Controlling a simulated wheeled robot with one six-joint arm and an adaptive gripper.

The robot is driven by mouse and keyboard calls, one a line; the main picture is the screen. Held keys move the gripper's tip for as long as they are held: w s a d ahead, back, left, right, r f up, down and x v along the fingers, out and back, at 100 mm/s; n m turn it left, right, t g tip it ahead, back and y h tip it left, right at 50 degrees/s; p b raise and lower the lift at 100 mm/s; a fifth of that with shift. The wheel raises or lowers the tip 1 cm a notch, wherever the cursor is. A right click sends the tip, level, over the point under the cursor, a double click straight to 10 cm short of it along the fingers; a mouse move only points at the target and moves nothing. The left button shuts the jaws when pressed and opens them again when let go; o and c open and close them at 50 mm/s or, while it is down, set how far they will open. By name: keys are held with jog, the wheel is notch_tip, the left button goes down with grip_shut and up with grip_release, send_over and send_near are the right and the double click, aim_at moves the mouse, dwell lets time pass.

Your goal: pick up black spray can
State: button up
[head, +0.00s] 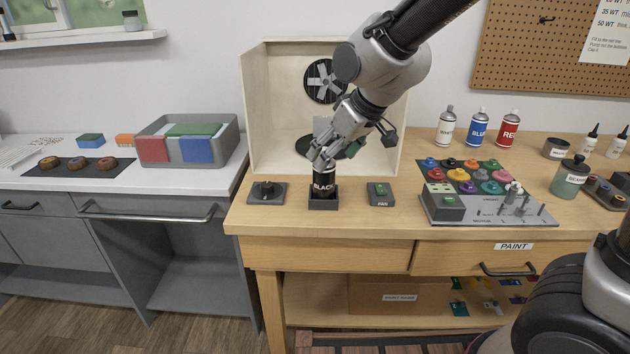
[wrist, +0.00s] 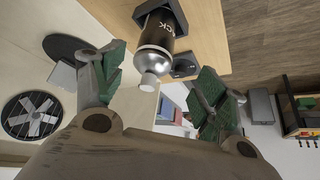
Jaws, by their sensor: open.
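The black spray can (head: 323,186) stands upright in a small dark square holder (head: 323,204) near the front edge of the wooden bench. Its label reads BLACK, and its top is partly hidden by my gripper in the head view. My gripper (head: 322,155) is just above and behind the can. In the wrist view the can (wrist: 157,45) shows its silver shoulder and white cap pointing toward the space between my open, green-padded fingers (wrist: 155,90). Nothing is between the fingers other than the cap's near end, and I cannot tell whether they touch it.
A spray booth (head: 262,110) with a fan stands behind. A dark knob box (head: 267,192) is left of the holder and a FAN switch box (head: 381,194) right. White, blue (head: 477,127) and red cans stand at the back right. A paint-pot tray (head: 485,205) is right.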

aim_at(324, 180)
jog(key=x, duration=0.5)
jog(key=d+x, duration=0.1)
jog(key=x, duration=0.1)
jog(key=shift+w+a+f, duration=0.2)
jog(key=shift+w+f, duration=0.2)
jog(key=shift+f, duration=0.05)
jog(key=c, duration=1.2)
